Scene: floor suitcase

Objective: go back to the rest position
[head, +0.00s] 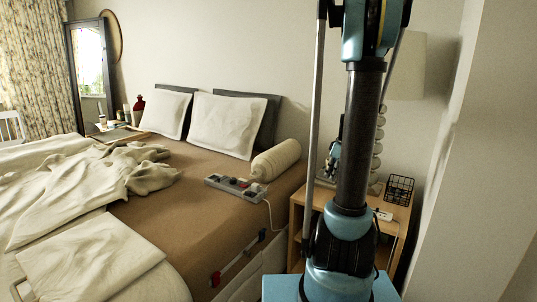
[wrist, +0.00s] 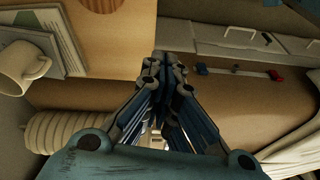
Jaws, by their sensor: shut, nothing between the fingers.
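My gripper (wrist: 160,62) points away from the camera in the wrist view, its blue and black fingers drawn together at the tips with nothing between them. In the head view, part of my gripper (head: 333,155) shows small beside my arm, in front of the wall and above the wooden nightstand (head: 298,205). My upright arm hides part of the nightstand and the lamp. In the wrist view the gripper is over the gap between the nightstand (wrist: 110,35) and the bed side.
A lamp (head: 405,65) and wire basket (head: 400,188) are by the wall.

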